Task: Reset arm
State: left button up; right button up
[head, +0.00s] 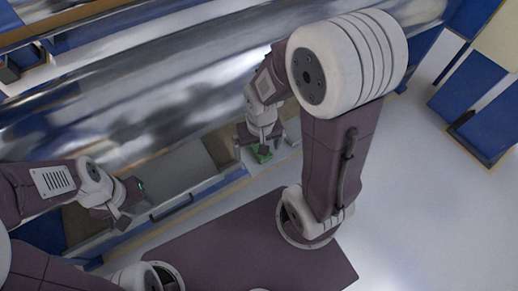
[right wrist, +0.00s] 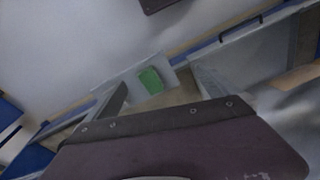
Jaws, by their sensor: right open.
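My right arm reaches across the middle of the head view, and its gripper (head: 262,138) points down at the edge of the metal structure. In the right wrist view its two fingers stand apart, so this gripper (right wrist: 160,84) is open. A small green piece (right wrist: 151,80) lies on a pale ledge beyond and between the fingers, with no visible grip on it. It also shows just below the right gripper in the head view (head: 263,154). My left gripper (head: 128,205) is at the lower left, close to a tray-like compartment; its opening is unclear.
Large shiny rollers (head: 150,105) run diagonally across the head view. A bin-like compartment with a dark handle (head: 172,208) lies between the two grippers. Blue panels (head: 468,88) stand at the upper right. The pale floor (head: 430,210) at the right is clear.

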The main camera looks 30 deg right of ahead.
jog(key=shift+s+a+r+n, duration=0.1)
jog(key=shift+s+r+n, duration=0.05)
jog(key=shift+s+n, duration=0.3)
jog(key=shift+s+a+r+n, duration=0.15)
jog(key=shift+s+n, duration=0.15)
jog(key=shift+n, duration=0.15)
notch_tip(320, 180, up, 13)
jog(key=p, duration=1.3)
jog(key=shift+r, duration=0.2)
